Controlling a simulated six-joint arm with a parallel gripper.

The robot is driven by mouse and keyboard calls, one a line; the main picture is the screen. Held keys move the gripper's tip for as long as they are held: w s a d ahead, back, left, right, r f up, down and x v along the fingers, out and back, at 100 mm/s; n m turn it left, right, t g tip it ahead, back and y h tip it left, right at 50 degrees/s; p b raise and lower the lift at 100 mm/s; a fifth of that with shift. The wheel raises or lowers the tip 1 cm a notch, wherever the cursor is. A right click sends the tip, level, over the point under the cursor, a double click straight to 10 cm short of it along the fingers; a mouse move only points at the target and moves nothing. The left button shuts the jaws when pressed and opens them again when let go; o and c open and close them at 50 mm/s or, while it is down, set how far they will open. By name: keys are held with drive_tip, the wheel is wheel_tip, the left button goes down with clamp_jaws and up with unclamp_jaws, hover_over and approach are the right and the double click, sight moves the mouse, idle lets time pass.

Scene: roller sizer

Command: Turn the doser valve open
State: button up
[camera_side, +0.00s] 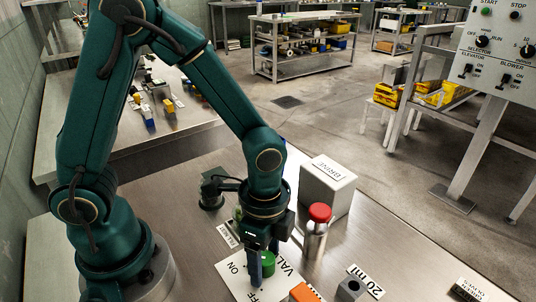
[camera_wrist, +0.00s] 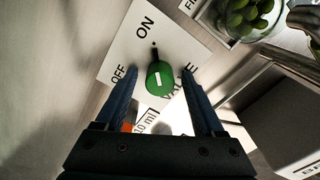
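The doser valve is a round green knob (camera_wrist: 160,80) with a white bar on its top and a narrow dark part that extends toward the word ON. It sits on a white plate (camera_wrist: 128,46) lettered ON, OFF and VALVE. In the side view the knob (camera_side: 268,262) shows partly behind a blue finger, and the plate (camera_side: 234,272) lies on the metal table. My gripper (camera_wrist: 159,76) is open, pointing down over the plate. In the wrist view the knob appears between the two blue fingers, with a gap on each side. Contact cannot be told from the side view.
A red-capped metal bottle (camera_side: 316,236) and a white box labelled BRINE (camera_side: 328,190) stand just right of my gripper. A grey block (camera_side: 349,290) and an orange block (camera_side: 304,292) lie near the front. A glass jar of green olives (camera_wrist: 240,14) stands close to the plate.

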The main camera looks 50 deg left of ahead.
sight(266, 257)
drive_tip(key=shift+r, duration=2.55)
drive_tip(key=s+a+r+n+t, duration=0.4)
drive_tip(key=a+r+n, duration=0.3)
drive_tip(key=n, duration=0.5)
wheel_tip(266, 257, up, 3)
drive_tip(key=shift+a+f+t, duration=0.15)
drive_tip(key=shift+a+t, duration=0.1)
drive_tip(key=shift+t, duration=0.55)
